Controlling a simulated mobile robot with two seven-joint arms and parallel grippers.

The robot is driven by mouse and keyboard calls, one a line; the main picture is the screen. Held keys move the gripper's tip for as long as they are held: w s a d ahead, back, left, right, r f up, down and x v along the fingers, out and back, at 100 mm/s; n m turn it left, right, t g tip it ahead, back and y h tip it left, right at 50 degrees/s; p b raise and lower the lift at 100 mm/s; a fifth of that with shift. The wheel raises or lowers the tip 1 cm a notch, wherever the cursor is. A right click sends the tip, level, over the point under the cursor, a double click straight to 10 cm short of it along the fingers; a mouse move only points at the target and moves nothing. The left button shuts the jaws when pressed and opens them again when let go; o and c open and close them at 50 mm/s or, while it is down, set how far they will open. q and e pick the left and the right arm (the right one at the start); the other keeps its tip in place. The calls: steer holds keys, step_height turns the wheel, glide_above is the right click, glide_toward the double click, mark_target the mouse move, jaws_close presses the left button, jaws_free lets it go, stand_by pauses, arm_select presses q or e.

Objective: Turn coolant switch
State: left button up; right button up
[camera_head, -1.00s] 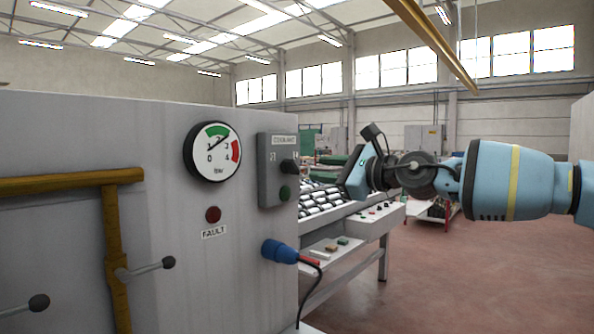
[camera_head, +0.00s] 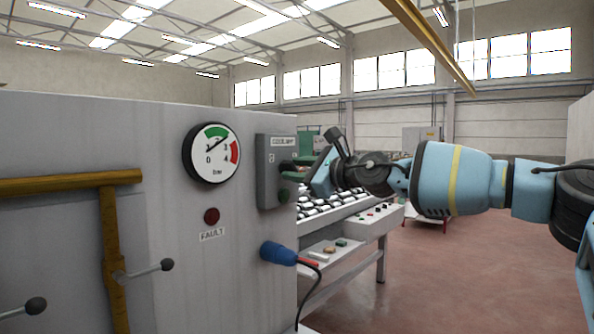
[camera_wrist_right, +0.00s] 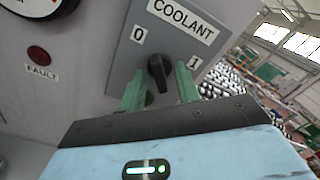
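The coolant switch box (camera_head: 264,172) is a grey panel on the right side of the machine face, labelled COOLANT. Its black knob (camera_wrist_right: 159,72) shows in the right wrist view between the marks 0 and 1. My right gripper (camera_head: 294,171) is at the box, with its fingers reaching to the knob from the right. In the right wrist view the green fingers of the gripper (camera_wrist_right: 160,84) stand apart, one on each side of the knob, with gaps visible. The fingers hide much of the knob in the head view. My left gripper is not in view.
A pressure gauge (camera_head: 211,153), a red fault lamp (camera_head: 211,216) and a blue plug (camera_head: 278,253) with a cable are on the machine face. Yellow pipes (camera_head: 70,182) run at left. Open floor lies at right.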

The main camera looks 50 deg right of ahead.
steer(key=shift+w, duration=0.1)
jaws_close()
